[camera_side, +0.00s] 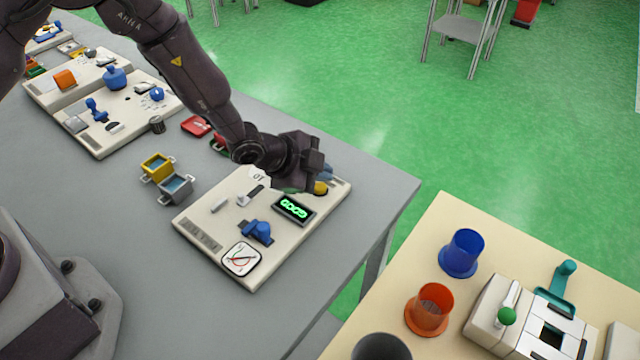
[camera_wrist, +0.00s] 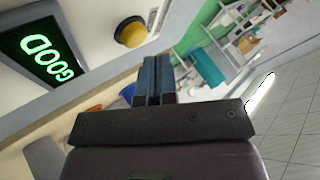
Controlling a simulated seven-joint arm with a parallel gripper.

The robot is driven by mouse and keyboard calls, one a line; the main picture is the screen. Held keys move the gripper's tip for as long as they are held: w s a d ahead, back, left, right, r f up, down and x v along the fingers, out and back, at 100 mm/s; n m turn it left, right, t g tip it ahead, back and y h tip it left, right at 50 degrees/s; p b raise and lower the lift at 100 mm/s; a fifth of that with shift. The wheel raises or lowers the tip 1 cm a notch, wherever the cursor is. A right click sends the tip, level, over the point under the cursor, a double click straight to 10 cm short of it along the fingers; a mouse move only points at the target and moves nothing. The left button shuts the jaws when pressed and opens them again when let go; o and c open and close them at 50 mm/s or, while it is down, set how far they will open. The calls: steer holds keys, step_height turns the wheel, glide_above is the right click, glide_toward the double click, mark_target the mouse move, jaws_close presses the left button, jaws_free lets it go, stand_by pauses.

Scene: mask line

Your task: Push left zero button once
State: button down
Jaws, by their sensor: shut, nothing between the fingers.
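A pale control board (camera_side: 205,215) lies on the grey table. Its black display (camera_side: 294,208) shows green text, which reads "GOOD" in the wrist view (camera_wrist: 45,58). A yellow domed button (camera_side: 320,188) sits at the board's far right corner; it also shows in the wrist view (camera_wrist: 131,33) on a dark base. I cannot tell whether this is the left zero button, as no label for it is readable. My gripper (camera_side: 326,172) is above that corner, close to the yellow button. Its blue fingers (camera_wrist: 153,80) are shut and empty. My wrist hides part of the board's far edge.
The board also has a blue knob (camera_side: 258,231), a dial gauge (camera_side: 241,259) and a small switch (camera_side: 251,195). Yellow (camera_side: 157,167) and grey (camera_side: 175,187) bins stand to its left. A cream table (camera_side: 440,215) with cups is at the right, beyond a gap.

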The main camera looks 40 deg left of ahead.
mark_target(320, 189)
steer(key=shift+f, duration=0.15)
stand_by(0.5)
steer(key=shift+f, duration=0.3)
steer(key=shift+f, duration=0.45)
stand_by(0.6)
steer(key=shift+r, duration=0.9)
steer(key=shift+r, duration=2.55)
